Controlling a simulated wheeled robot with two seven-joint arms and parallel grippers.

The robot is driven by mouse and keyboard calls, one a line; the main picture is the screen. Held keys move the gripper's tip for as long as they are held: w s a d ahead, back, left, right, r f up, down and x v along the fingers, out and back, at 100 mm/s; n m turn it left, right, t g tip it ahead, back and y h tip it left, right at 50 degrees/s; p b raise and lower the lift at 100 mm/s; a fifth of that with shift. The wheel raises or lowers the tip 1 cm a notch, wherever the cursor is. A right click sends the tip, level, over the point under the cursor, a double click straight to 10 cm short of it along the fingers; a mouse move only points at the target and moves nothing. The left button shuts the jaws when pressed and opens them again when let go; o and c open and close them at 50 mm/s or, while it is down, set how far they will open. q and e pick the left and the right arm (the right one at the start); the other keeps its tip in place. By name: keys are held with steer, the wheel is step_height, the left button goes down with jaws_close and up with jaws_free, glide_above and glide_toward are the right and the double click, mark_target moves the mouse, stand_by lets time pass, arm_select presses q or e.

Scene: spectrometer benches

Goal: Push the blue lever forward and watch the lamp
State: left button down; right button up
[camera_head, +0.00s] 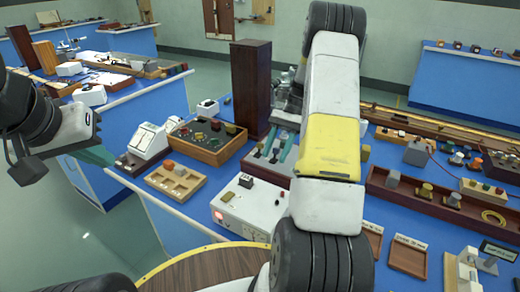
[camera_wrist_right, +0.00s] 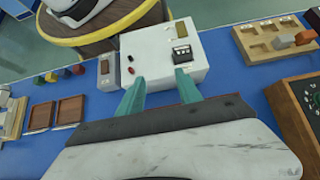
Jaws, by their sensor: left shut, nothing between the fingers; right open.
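I cannot make out a blue lever in either view. A white box (camera_head: 250,207) stands on the blue bench with a black switch block (camera_head: 246,181) on top and a reddish glowing spot (camera_head: 219,238) on its front; I cannot tell whether this is the lamp. The box also shows in the right wrist view (camera_wrist_right: 155,72). My right gripper (camera_head: 283,148) is open and empty, its teal fingers (camera_wrist_right: 158,92) spread over the bench beside the box. My left gripper (camera_head: 101,157) is shut and empty, off the bench's left edge. My right arm hides part of the bench.
A wooden tray (camera_head: 190,190) and a wooden box of coloured parts (camera_head: 188,148) stand left of the white box. A tall dark brown block (camera_head: 250,60) rises behind. A long dark red tray (camera_head: 430,203) lies to the right. A round wooden stool or table (camera_head: 190,272) is in front.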

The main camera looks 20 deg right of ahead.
steer(key=s+a, duration=0.1)
steer(key=s, duration=0.2)
steer(key=s+a, duration=0.1)
steer(key=s, duration=0.1)
steer(key=shift+a+r, duration=0.25)
steer(key=shift+a, duration=0.05)
